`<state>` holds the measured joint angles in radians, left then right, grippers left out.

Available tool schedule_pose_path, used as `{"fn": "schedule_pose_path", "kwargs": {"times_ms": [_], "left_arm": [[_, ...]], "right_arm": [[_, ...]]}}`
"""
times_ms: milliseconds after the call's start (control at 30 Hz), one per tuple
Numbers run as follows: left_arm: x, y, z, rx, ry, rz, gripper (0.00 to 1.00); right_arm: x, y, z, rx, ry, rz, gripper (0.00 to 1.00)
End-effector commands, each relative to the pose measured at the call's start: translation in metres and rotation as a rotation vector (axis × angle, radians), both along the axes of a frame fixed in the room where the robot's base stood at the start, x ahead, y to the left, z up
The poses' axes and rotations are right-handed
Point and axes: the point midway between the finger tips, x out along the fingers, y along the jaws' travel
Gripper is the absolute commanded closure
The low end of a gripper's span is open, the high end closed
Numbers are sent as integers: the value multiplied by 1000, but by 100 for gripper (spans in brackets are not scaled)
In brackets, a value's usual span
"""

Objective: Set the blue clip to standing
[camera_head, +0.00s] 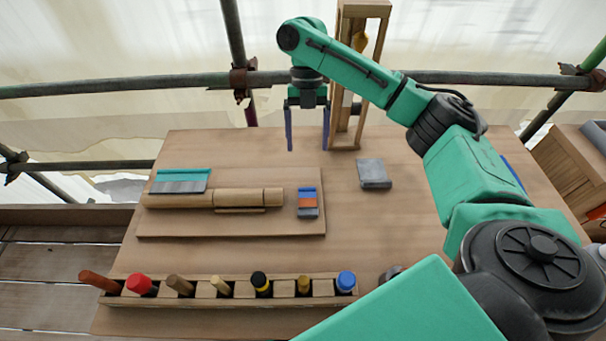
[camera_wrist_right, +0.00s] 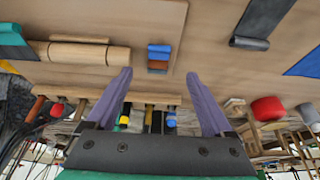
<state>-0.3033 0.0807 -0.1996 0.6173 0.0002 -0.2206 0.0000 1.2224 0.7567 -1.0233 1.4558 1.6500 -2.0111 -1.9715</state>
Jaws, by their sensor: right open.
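A small piece with blue, orange and grey bands (camera_head: 307,203), seemingly the blue clip, lies at the right end of the raised wooden board (camera_head: 230,226). It also shows in the right wrist view (camera_wrist_right: 159,58), ahead of and between the fingertips. My right gripper (camera_head: 308,136) is open and empty, fingers pointing down, above the table's far part and beyond the board in the head view. It is apart from the clip. My left gripper is in neither view.
A wooden spindle (camera_head: 235,198) and a teal-and-grey scraper-like piece (camera_head: 181,181) lie on the board. A grey block (camera_head: 374,173) is to the right. A tall wooden frame (camera_head: 345,138) stands behind my gripper. A rack (camera_head: 240,293) of several handled tools lines the front.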

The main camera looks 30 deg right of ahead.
Motion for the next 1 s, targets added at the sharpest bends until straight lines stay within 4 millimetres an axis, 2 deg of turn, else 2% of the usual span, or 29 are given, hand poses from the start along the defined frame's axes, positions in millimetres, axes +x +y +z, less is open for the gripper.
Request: {"fn": "schedule_pose_path", "kwargs": {"times_ms": [33,200,400,533,767,900,1000], "left_arm": [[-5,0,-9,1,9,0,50],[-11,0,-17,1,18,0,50],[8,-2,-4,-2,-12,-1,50],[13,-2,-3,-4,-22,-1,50],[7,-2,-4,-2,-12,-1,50],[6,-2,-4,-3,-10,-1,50],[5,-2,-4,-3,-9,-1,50]], "right_arm": [[-6,3,-19,1,6,4,14],[-22,10,-60,1,6,1,14],[-35,17,-94,-1,2,-1,14],[-39,19,-104,0,0,-1,14],[-39,19,-106,-1,-1,-1,14],[-39,19,-106,-1,-1,-1,67],[-39,19,-105,0,0,-1,100]]}}
